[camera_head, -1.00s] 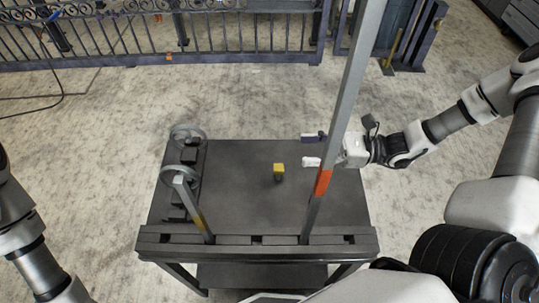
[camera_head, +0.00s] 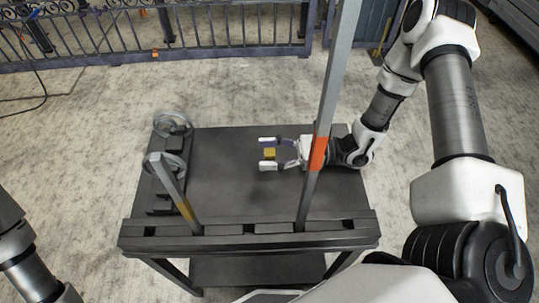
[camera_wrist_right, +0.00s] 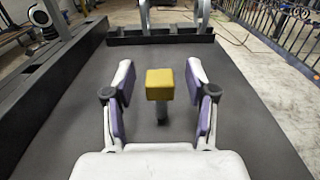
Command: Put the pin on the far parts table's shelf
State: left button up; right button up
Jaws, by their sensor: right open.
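The pin has a yellow block-shaped head (camera_head: 270,153) and stands upright on the dark table (camera_head: 225,185). In the right wrist view its yellow head (camera_wrist_right: 160,84) sits on a darker shank and lies between the fingers. My right gripper (camera_head: 268,154) is open, with one finger on each side of the pin. In the wrist view gaps show between the pin and both fingers (camera_wrist_right: 160,90). My left arm shows at the lower left edge of the head view, but its gripper is out of view. I cannot tell which shelf is the task's far shelf.
A tall grey post with an orange band (camera_head: 317,155) rises at the table's front right, close to my right arm. A shorter post (camera_head: 175,190) leans at the left, near scroll rings (camera_head: 172,125) in a rack. A lower shelf (camera_head: 255,268) is under the table. An iron fence (camera_head: 215,35) stands behind.

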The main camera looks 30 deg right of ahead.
grip_shut()
